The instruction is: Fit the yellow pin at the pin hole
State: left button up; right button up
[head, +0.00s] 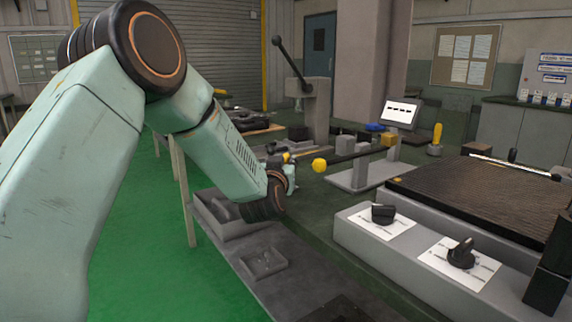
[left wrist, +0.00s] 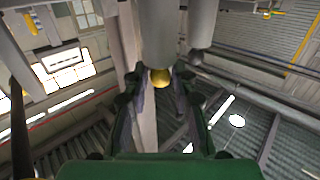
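My left gripper (head: 289,176) is small and partly hidden by its wrist in the head view. Its fingers (left wrist: 158,100) stand apart in the left wrist view, with a gap between them. A yellow rounded end (left wrist: 160,77) shows in line with this gap, below a large grey cylinder; I cannot tell whether it is touched. In the head view a yellow ball (head: 319,165) is just right of the gripper, apart from it. A yellow upright pin-like piece (head: 437,133) stands in a grey holder further right. I cannot make out the pin hole. My right gripper is not seen.
A grey stand (head: 368,178) carries a dark bar and small blocks. A tall black lever (head: 290,62) rises behind. A panel with two black knobs (head: 461,253) and a dark ribbed plate (head: 490,200) fill the right. A grey tray (head: 228,228) lies below the gripper.

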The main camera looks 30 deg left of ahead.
pick_arm(q)
grip_shut()
